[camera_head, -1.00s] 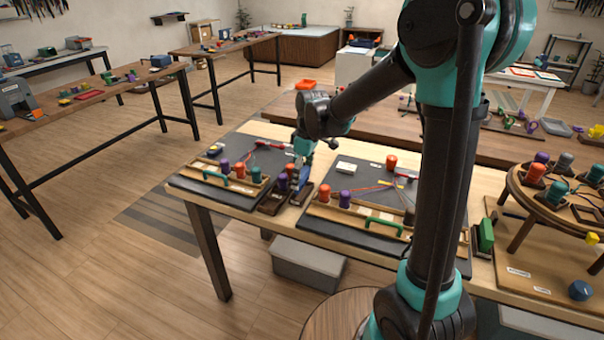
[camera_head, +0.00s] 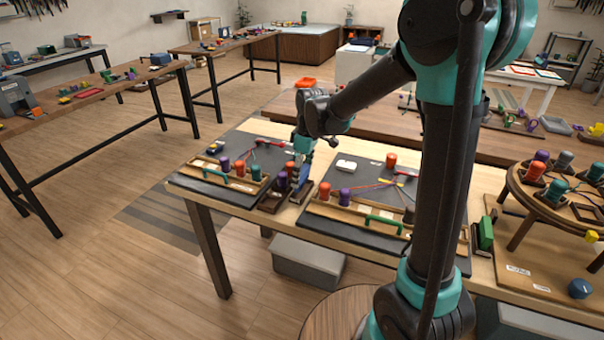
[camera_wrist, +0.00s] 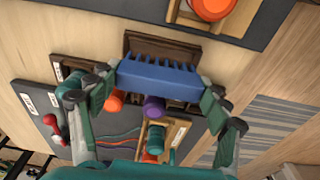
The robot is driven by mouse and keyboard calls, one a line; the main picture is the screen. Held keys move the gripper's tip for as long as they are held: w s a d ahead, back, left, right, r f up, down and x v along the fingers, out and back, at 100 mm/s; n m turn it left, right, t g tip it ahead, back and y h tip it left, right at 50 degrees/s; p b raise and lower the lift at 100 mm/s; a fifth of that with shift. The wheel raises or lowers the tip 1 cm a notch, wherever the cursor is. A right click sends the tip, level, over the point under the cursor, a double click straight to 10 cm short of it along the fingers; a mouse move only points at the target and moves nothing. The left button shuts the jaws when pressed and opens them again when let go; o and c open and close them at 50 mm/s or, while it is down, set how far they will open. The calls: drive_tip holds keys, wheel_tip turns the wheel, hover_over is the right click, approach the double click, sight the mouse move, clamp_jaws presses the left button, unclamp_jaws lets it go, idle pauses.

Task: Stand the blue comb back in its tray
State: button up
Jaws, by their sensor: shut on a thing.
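The blue comb (camera_wrist: 158,80) lies level across the wrist view with its teeth toward the top of the picture. My gripper (camera_wrist: 160,87) is shut on it, with one finger at each end of the comb. A dark brown wooden tray (camera_wrist: 135,40) shows just beyond the comb's teeth, partly hidden by it. I cannot tell whether the comb touches the tray. In the head view my gripper (camera_head: 303,170) is over the small trays between the two dark boards, with the comb (camera_head: 304,178) a small blue patch below it.
A second brown tray (camera_wrist: 60,68) is beside the first. Orange (camera_wrist: 114,102) and purple (camera_wrist: 153,105) bobbins are close by the comb. Dark boards with bobbin racks flank the trays in the head view, one at left (camera_head: 200,190) and one at right (camera_head: 350,228).

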drive_tip(key=shift+f, duration=1.45)
idle(0.5)
drive_tip(key=o, duration=1.2)
